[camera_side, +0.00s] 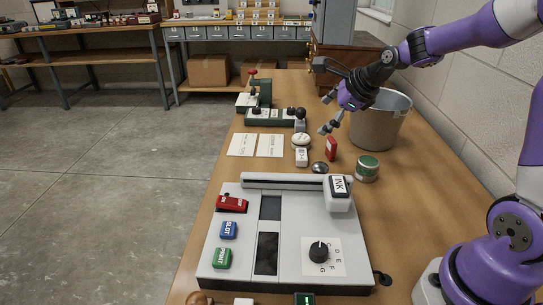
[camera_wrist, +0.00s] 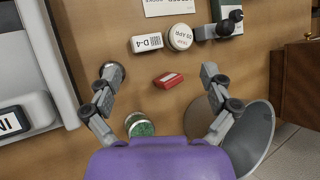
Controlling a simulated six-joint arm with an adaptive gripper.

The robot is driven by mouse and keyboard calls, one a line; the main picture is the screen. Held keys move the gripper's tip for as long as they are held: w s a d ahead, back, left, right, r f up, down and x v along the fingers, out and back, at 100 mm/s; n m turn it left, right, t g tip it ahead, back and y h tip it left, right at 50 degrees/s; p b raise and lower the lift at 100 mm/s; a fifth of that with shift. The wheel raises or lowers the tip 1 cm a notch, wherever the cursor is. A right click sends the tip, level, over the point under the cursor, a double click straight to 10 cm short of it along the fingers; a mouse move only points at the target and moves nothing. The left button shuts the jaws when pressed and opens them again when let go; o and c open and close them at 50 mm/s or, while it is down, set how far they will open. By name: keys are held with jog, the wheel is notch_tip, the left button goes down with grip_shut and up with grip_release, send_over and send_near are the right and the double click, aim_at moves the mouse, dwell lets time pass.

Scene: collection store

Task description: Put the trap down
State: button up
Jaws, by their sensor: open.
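My gripper (camera_side: 328,114) is open and empty, held above the wooden table. The red box (camera_side: 331,148) stands on the table in the side view. A round pale disc with lettering (camera_wrist: 180,37) lies beside a white block marked D-4 (camera_wrist: 147,43); the disc also shows in the side view (camera_side: 300,139). I cannot tell for sure which thing is the trap.
A grey bucket (camera_side: 378,122) stands close right of my gripper. A green-topped tin (camera_side: 367,169) and a small dark round piece (camera_side: 319,168) are nearer the camera. A large grey device (camera_side: 285,235) fills the front. White cards (camera_side: 256,145) lie left.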

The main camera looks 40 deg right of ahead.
jog(key=s+a+r+n+g, duration=0.1)
jog(key=s+a+n, duration=0.4)
jog(key=s+n, duration=0.4)
jog(key=s+a+r+n+g, duration=0.1)
jog(key=s+a+n, duration=0.4)
jog(key=n, duration=1.3)
jog(key=s+r, duration=0.1)
jog(key=s, duration=0.3)
jog(key=shift+a+r, duration=0.15)
jog(key=shift+a, duration=0.25)
jog(key=shift+s, duration=0.1)
